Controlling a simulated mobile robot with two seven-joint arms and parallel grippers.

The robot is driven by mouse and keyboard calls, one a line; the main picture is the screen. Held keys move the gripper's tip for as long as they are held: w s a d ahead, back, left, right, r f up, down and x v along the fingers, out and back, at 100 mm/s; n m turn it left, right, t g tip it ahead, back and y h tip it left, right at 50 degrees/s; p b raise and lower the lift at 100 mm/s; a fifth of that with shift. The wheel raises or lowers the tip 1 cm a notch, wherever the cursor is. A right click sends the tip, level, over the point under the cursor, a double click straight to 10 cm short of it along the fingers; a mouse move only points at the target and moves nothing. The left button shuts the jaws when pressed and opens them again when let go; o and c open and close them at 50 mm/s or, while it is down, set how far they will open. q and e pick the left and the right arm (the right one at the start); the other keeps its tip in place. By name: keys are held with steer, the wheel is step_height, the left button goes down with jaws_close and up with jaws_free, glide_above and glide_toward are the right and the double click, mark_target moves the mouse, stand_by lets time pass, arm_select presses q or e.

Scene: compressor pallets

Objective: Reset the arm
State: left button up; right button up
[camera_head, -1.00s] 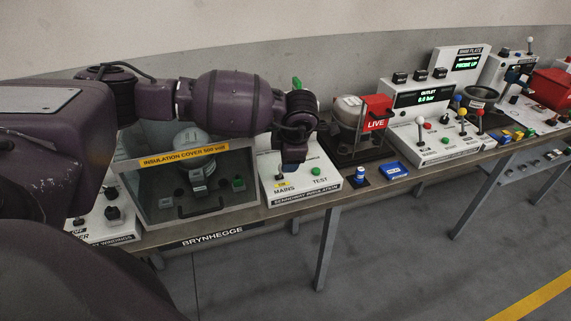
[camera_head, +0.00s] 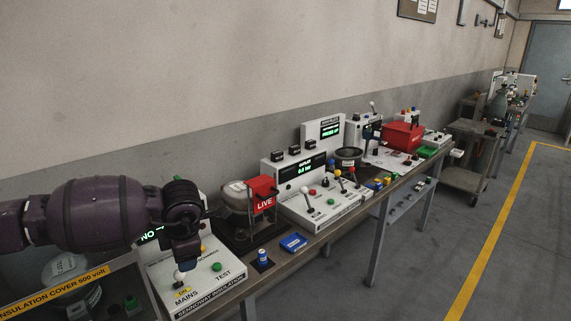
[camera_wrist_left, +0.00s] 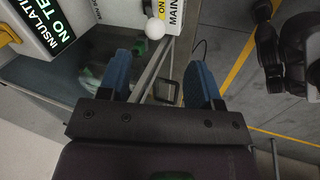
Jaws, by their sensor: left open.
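My purple left arm comes in from the left in the head view. Its gripper (camera_head: 184,254) hangs over the white insulation test box (camera_head: 200,286), just above the MAINS lever (camera_head: 179,277). In the left wrist view the two blue fingers (camera_wrist_left: 158,72) are apart with nothing between them. The lever's white knob (camera_wrist_left: 155,28) shows beyond the fingertips, and contact with it is not visible. The green lit display (camera_head: 152,234) is partly hidden by my arm. My right gripper cannot be made out in either view.
A clear insulation cover (camera_head: 75,290) stands left of the test box. The floor (camera_head: 420,240) in front is clear.

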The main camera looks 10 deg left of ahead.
arm_select(q)
steer(key=d+r+n+t+h, duration=0.3)
steer(key=d+r+n+h, duration=0.35)
steer(key=d+h, duration=0.5)
steer(key=d+r+n+t+h, duration=0.3)
steer(key=d+r+n+h, duration=0.35)
steer(key=d+h, duration=0.45)
steer(key=s+a+f+n+t+y, duration=0.1)
steer(key=a+f+n+t+y, duration=0.3)
steer(key=a+f+n+y, duration=0.55)
steer(key=s+a+f+n+t+y, duration=0.15)
steer(key=f+n+t+y, duration=0.35)
steer(key=n, duration=0.9)
steer(key=s+a+f+n+g+y, duration=0.2)
steer(key=s+a+f+n+g, duration=0.1)
steer(key=s+f, duration=0.8)
steer(key=s+a+f+n+g+y, duration=0.2)
steer(key=s+a+f+n, duration=0.4)
steer(key=s+f, duration=0.5)
steer(key=shift+s+a+f+g+y, duration=0.2)
steer(key=shift+a+g+y, duration=0.2)
steer(key=shift+a+y, duration=0.15)
